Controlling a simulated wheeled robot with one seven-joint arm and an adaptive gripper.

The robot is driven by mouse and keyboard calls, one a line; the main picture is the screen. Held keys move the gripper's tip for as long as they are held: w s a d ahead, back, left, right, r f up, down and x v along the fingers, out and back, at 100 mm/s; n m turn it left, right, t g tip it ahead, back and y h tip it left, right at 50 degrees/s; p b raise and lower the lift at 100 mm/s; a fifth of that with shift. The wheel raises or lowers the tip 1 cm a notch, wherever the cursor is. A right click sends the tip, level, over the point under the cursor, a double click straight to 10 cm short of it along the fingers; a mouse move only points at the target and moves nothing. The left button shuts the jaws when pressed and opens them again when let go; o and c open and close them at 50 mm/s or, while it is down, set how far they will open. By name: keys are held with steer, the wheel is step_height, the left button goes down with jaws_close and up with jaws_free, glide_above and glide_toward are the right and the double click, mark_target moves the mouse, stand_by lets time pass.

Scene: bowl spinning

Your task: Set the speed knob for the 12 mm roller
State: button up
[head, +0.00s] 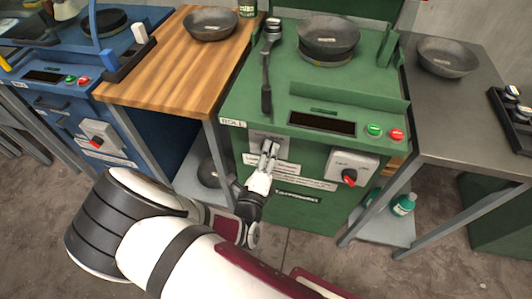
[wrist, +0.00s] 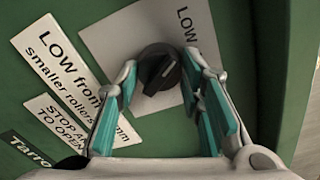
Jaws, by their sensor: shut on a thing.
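The speed knob (wrist: 158,70) is black and round with a pale pointer line, on a light plate (wrist: 115,35) marked LOW on the green machine (head: 305,208). My gripper (wrist: 160,88) has its teal-padded fingers on either side of the knob, closed on it. In the head view, my gripper (head: 268,152) is at the left of the machine's front panel and covers most of the knob. A white label (wrist: 62,62) beside the plate reads LOW and mentions smaller rollers in mm; part of its text is hard to read.
A red-handled switch (head: 348,177) is to the right on the same front. Above are a green button (head: 374,130), a red button (head: 397,134) and a dark display (head: 322,122). A bowl (head: 328,35) sits on top. A wooden table (head: 165,75) and grey table (head: 450,120) flank the machine.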

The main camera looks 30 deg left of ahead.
steer(key=shift+n, duration=0.4)
steer(key=o, duration=1.2)
steer(key=shift+c, duration=0.2)
